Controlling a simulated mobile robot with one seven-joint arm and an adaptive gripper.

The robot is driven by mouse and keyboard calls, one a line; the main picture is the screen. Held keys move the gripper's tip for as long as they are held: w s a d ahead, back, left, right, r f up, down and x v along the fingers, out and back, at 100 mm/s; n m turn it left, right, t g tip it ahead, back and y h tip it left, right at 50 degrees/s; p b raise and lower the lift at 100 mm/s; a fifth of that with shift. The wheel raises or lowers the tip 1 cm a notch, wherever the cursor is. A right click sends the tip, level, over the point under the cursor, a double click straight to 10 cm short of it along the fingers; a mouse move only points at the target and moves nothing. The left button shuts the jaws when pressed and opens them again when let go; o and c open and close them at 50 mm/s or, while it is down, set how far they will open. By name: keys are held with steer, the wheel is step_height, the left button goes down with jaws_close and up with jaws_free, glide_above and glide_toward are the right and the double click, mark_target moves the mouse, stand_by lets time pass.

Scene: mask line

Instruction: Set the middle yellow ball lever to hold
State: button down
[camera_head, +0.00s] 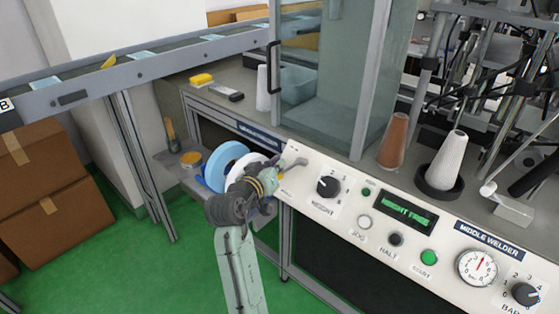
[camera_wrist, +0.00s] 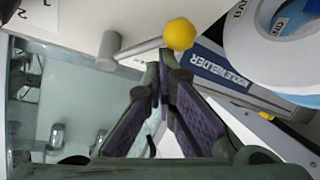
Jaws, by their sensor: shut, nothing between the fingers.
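The lever's yellow ball (camera_wrist: 179,33) shows in the wrist view, on a grey rod that runs left to a grey hub (camera_wrist: 109,50) on the white panel. In the head view the grey hub (camera_head: 294,163) sits at the panel's left end; my gripper largely covers the lever there, and I cannot make out its ball clearly. My gripper (camera_wrist: 164,68) is shut and empty. In the wrist view its fingertips appear just below the rod and ball; whether they touch is unclear. The lever's position labels are not readable.
The white panel (camera_head: 340,217) carries a weight knob (camera_head: 328,186), buttons, a lit display (camera_head: 407,209) and a gauge (camera_head: 477,267). Blue and white rolls (camera_head: 223,162) lie just behind my gripper. A glass enclosure (camera_head: 330,85) stands above the panel.

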steer(key=shift+s+d+f, duration=0.25)
steer(key=shift+s+f, duration=0.05)
steer(key=shift+s, duration=0.2)
steer(key=shift+s+d+f, duration=0.2)
steer(key=shift+s+f, duration=0.05)
steer(key=shift+s, duration=0.25)
steer(key=shift+s+d, duration=0.1)
stand_by(0.6)
